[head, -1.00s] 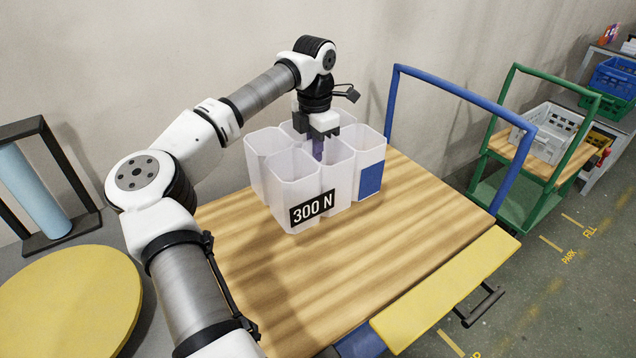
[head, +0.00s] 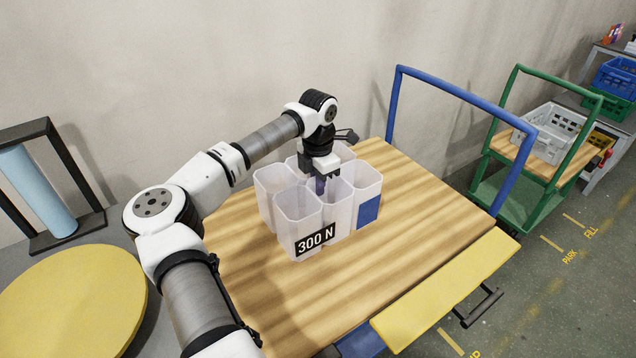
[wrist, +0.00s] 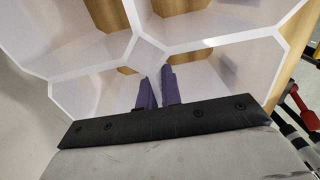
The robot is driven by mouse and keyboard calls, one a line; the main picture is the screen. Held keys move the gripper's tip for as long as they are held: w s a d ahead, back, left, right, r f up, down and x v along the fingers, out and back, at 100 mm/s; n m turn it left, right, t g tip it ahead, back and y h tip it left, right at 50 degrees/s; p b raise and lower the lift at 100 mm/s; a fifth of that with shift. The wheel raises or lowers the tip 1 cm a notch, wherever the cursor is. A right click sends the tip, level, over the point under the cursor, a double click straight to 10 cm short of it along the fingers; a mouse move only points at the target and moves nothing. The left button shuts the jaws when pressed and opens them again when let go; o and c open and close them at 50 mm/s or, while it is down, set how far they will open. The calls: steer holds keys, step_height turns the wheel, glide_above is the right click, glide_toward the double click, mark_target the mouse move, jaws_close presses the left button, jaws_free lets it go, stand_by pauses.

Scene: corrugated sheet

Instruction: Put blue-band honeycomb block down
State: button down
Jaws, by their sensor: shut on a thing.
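The blue-band honeycomb block (head: 298,240) is a cluster of several translucent white, open-topped cells. My gripper (head: 320,184) points down into the middle of the block. In the wrist view its purple fingers (wrist: 158,90) are shut on the cell walls of the block. The fingertips are partly hidden by the walls in the head view.
The trolley's blue handle (head: 460,95) rises at the right, and a yellow flap (head: 445,290) lies along its front right edge. A round yellow disc (head: 70,300) is at the left. The wood right of the block is clear.

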steer(key=c, duration=2)
jaws_free()
steer(key=shift+f, duration=0.15)
steer(key=o, duration=0.4)
step_height(320, 180, up, 12)
steer(key=shift+r+b, duration=0.2)
steer(key=shift+b, duration=0.6)
